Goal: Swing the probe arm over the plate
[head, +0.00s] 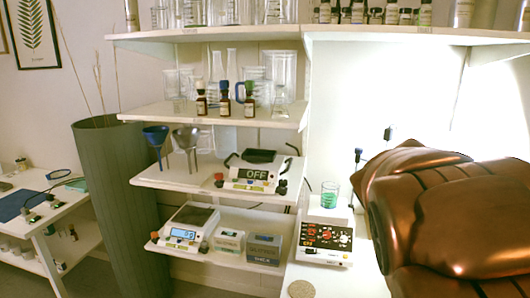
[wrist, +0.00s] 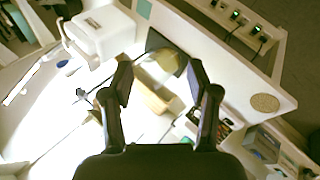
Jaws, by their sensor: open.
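A white hot plate unit (head: 325,238) with a dark control panel stands on the bench in the head view. A clear beaker with green liquid (head: 330,196) stands at its back. A tan, block-like thing (wrist: 152,94) shows between and beyond the fingers; contact cannot be told. My arm hides the right of the bench in the head view.
A round cork mat (head: 301,289) lies at the bench front; it also shows in the wrist view (wrist: 264,102). A balance (head: 188,230) and boxes stand on the lower left shelf. A white box-shaped device (wrist: 102,36) is at the wrist view's upper left.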

